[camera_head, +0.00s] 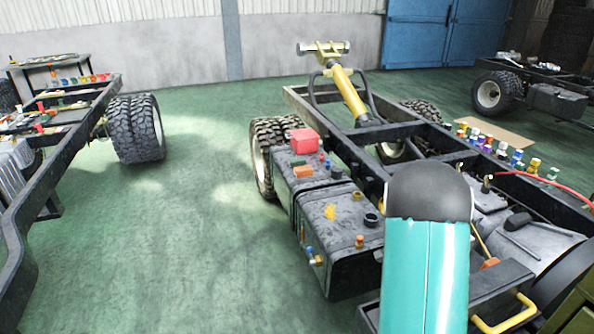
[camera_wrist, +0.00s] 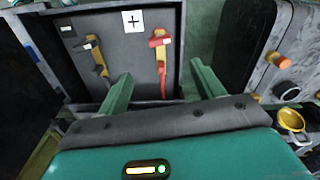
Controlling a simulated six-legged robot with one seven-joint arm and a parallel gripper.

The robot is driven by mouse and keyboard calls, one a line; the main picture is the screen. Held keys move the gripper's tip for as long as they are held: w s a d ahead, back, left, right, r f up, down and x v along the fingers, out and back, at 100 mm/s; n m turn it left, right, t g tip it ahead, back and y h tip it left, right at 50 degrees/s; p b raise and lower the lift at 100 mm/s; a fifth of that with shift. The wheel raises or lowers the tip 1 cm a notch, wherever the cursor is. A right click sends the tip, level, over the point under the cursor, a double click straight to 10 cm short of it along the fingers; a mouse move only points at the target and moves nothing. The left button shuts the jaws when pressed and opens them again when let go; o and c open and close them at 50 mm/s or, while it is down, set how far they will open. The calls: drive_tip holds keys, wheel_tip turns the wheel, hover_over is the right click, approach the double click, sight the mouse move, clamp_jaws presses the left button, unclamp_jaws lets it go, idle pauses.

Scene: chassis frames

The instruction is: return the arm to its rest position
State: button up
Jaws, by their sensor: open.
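My arm, teal with a dark rounded joint, rises at the lower right of the head view (camera_head: 425,275). My gripper (camera_wrist: 162,82) shows in the wrist view with its two green fingers spread wide and nothing held between them. Its fingers point toward an open dark compartment (camera_wrist: 122,60) with a white plus-sign label. A red-handled tool (camera_wrist: 160,45) lies in that compartment, beyond the gap between the fingers. A yellow-and-black tool (camera_wrist: 95,55) lies to its left. The head view does not show my gripper.
A chassis frame (camera_head: 405,135) with a battery box (camera_head: 335,222), a red block (camera_head: 304,140) and several coloured caps stands around my arm. Another chassis (camera_head: 58,165) is at the left. The green floor (camera_head: 200,215) between them is clear. A yellow handle (camera_head: 510,318) is at lower right.

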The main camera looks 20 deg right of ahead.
drive_tip(key=s+a+r+n+t, duration=0.25)
drive_tip(key=a+r+n, duration=0.45)
drive_tip(key=a+r, duration=1.2)
drive_tip(key=s+a+r+n+t, duration=0.1)
drive_tip(key=s+a+r+n, duration=0.3)
drive_tip(key=s+a, duration=0.2)
drive_tip(key=s+a+r+n+t, duration=0.2)
drive_tip(key=s+a+r+n, duration=0.2)
drive_tip(key=s, duration=0.4)
drive_tip(key=shift+s+a+r+n, duration=0.25)
drive_tip(key=shift+a+r, duration=0.2)
drive_tip(key=shift+a, duration=0.7)
drive_tip(key=shift+c, duration=0.5)
drive_tip(key=c, duration=0.6)
drive_tip(key=shift+d, duration=0.15)
